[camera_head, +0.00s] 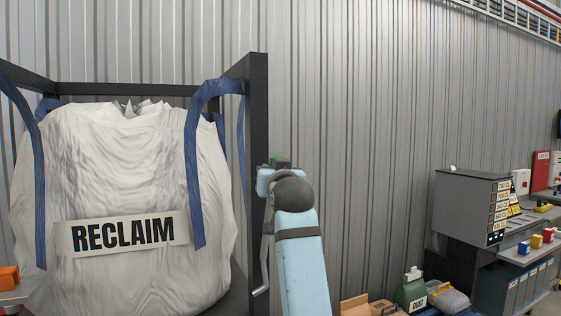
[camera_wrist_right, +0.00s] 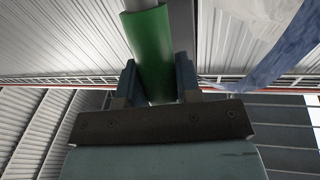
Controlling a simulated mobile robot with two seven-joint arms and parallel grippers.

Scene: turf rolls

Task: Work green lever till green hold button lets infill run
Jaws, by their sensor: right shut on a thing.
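A green lever grip (camera_wrist_right: 152,50) on a pale grey rod fills the space between the fingers of my right gripper (camera_wrist_right: 156,68) in the right wrist view. The fingers are shut on it, one on each side. In the head view my right gripper (camera_head: 278,170) is up beside the dark frame post, mostly hidden by my light blue arm. Only a small bit of the green grip (camera_head: 281,160) shows there. I see no green hold button in either view. My left gripper is not in view.
A white bulk bag marked RECLAIM (camera_head: 120,190) hangs by blue straps in a dark frame (camera_head: 258,120), close left of my right arm. A grey cabinet (camera_head: 470,205) with labels stands at right. A green jug (camera_head: 412,290) is low in front. The wall between is clear.

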